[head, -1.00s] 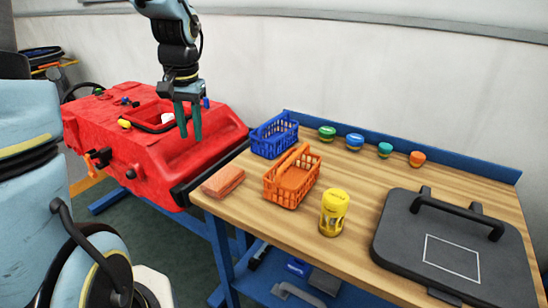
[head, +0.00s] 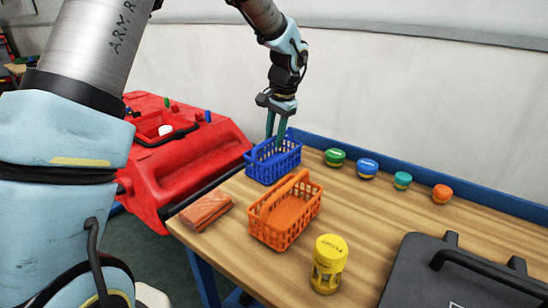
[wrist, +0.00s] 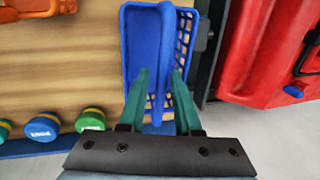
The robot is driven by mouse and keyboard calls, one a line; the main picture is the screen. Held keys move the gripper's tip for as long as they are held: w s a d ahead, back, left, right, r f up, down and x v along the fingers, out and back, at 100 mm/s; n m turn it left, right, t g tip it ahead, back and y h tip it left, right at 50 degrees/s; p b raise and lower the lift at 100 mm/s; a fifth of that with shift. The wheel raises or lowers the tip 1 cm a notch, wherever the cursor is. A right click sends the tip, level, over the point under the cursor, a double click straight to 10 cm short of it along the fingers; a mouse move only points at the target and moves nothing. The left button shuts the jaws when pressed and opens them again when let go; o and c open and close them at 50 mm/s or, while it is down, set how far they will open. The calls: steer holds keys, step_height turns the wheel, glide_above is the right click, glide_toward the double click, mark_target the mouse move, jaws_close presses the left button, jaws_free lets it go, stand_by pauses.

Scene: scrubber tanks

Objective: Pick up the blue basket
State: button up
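The blue basket (head: 262,163) stands at the back left corner of the wooden table, behind the orange basket (head: 300,208). My gripper (head: 276,142) points down over the blue basket, with its green fingertips at about handle height. In the wrist view, the blue basket (wrist: 140,50) lies ahead of my gripper (wrist: 158,80). The two fingers are apart, one on each side of the basket's long handle (wrist: 163,50). I cannot tell whether either finger touches the handle.
A brick-red block (head: 206,210) and a yellow jar (head: 328,265) are on the table (head: 375,230). Several small lidded jars, including a green one (head: 335,158), line the back edge. A black case (head: 470,275) is at right. A red machine (head: 190,160) stands left of the table.

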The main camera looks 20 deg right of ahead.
mark_target(274, 153)
steer(key=shift+w+a+f+p, duration=0.1)
steer(key=shift+w+f+p, duration=0.1)
steer(key=shift+f, duration=0.5)
steer(key=shift+w+a+f+p, duration=0.1)
steer(key=shift+w+f+p, duration=0.1)
steer(key=shift+f, duration=0.55)
steer(key=shift+w+f+p, duration=0.1)
steer(key=shift+f+p, duration=0.1)
steer(key=shift+f, duration=0.5)
jaws_close()
